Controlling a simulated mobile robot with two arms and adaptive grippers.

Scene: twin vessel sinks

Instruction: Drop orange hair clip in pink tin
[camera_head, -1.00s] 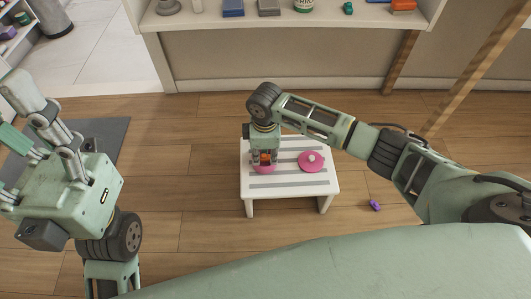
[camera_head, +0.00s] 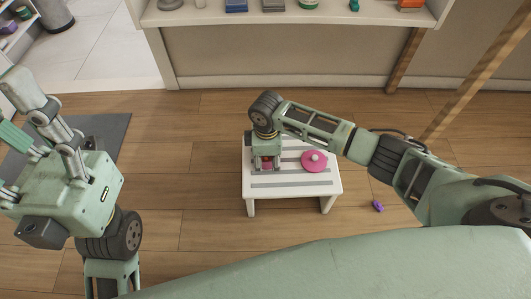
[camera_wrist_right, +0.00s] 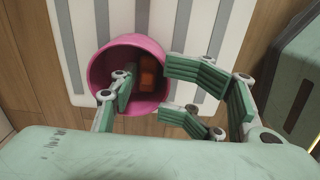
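The pink tin (camera_wrist_right: 100,72) stands open on a small white slatted stool (camera_head: 290,185); only a bit of it shows under my gripper in the head view. The orange hair clip (camera_wrist_right: 148,72) lies inside the tin in the right wrist view. My right gripper (camera_wrist_right: 150,88) is open above the tin, its fingers spread over the opening and past the rim, apart from the clip. It points down in the head view (camera_head: 267,165). My left gripper (camera_head: 18,140) is partly cut off at the left edge; its opening cannot be judged.
A pink lid (camera_head: 314,161) with a pale knob lies on the stool to the right of the tin. A small purple item (camera_head: 378,206) is on the floor right of the stool. A shelf (camera_head: 290,18) with several items stands behind. Floor left of the stool is clear.

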